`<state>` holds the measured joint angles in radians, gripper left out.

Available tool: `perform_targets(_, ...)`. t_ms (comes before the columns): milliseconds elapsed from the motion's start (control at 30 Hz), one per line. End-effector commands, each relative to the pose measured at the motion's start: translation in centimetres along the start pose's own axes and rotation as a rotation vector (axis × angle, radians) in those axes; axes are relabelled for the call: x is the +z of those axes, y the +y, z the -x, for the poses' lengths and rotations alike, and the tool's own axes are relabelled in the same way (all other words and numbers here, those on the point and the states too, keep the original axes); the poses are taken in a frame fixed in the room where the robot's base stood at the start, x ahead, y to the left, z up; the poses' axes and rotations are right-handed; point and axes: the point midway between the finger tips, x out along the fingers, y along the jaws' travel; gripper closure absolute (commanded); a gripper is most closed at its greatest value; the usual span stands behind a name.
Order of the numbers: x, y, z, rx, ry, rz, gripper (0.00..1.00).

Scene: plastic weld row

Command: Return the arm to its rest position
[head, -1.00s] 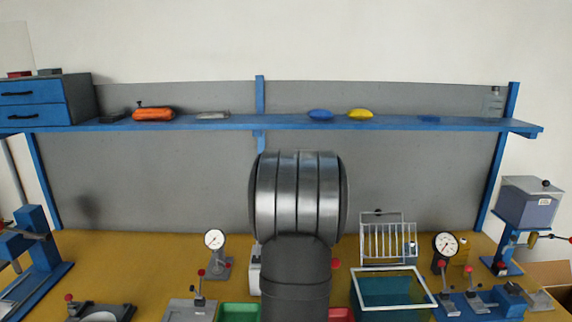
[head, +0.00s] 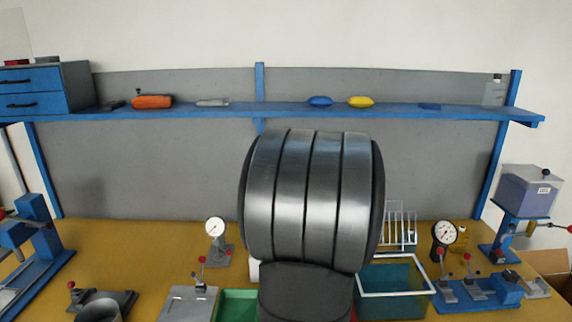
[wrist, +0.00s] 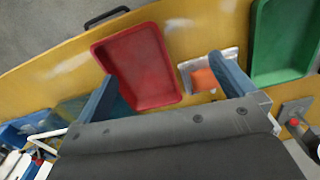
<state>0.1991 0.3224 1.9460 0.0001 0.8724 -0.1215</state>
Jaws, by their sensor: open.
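My gripper (wrist: 165,85) shows in the wrist view with its two blue-grey fingers spread wide apart and nothing between them. It hangs above the bench, over the red tray (wrist: 140,65) and a small metal-framed item with an orange face (wrist: 203,79). In the head view my arm's large ribbed joint fills the middle of the picture and the gripper itself is out of sight there.
A green tray (wrist: 283,40) lies beside the red one. Behind the arm stand a dial gauge (head: 216,228), a teal bin with a white rim (head: 392,292), a white rack (head: 404,226) and another gauge (head: 444,234). A blue shelf (head: 220,112) spans the back.

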Motion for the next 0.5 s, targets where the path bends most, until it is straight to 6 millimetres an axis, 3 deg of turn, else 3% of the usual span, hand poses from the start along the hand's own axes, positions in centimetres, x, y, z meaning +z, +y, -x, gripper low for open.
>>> perform_targets(200, 2.0, 0.9, 0.1, 0.0, -0.001, -0.011, 0.0)
perform_targets(500, 2.4, 1.0, 0.1, 0.0, -0.001, -0.013, 0.0)
